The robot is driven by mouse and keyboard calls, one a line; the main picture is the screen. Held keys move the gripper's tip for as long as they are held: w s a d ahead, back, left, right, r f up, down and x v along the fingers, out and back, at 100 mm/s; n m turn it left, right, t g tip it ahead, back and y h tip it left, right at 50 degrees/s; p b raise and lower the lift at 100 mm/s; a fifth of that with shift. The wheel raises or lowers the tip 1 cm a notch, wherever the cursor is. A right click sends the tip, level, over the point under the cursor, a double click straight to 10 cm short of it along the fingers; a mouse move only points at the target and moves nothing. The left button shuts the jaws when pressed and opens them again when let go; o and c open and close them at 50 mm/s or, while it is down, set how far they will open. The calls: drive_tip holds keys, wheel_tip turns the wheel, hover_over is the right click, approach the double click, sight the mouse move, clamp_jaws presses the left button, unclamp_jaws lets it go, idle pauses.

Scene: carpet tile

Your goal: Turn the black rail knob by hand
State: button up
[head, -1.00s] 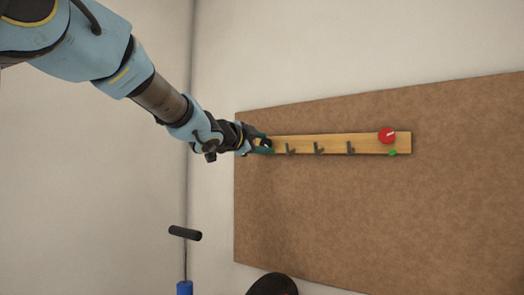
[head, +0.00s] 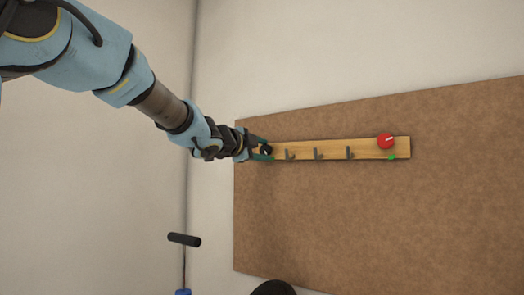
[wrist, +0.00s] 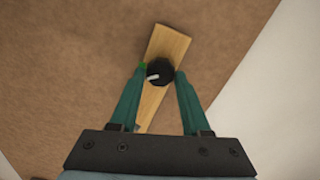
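The black rail knob (wrist: 159,73) sits on the wooden rail, with a white pointer mark on its face. In the head view the black knob (head: 265,150) is at the rail's left end. My gripper (wrist: 160,75) has its two green fingers apart, one on each side of the knob. The right fingertip is close to the knob's edge, and I cannot tell whether it touches. A small gap shows at the left finger. In the head view my gripper (head: 262,148) is at the knob and partly covers the rail's left end.
The wooden rail (head: 335,150) is on a brown board (head: 400,215). It carries several dark hooks (head: 319,154) and a red knob (head: 386,141) with a green spot below it at the right end. A pump-like handle (head: 184,240) stands at the lower left.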

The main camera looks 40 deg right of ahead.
drive_tip(key=o, duration=0.5)
drive_tip(key=shift+c, duration=0.2)
drive_tip(key=b+v, duration=0.1)
drive_tip(key=v, duration=0.9)
drive_tip(key=shift+a+b, duration=0.35)
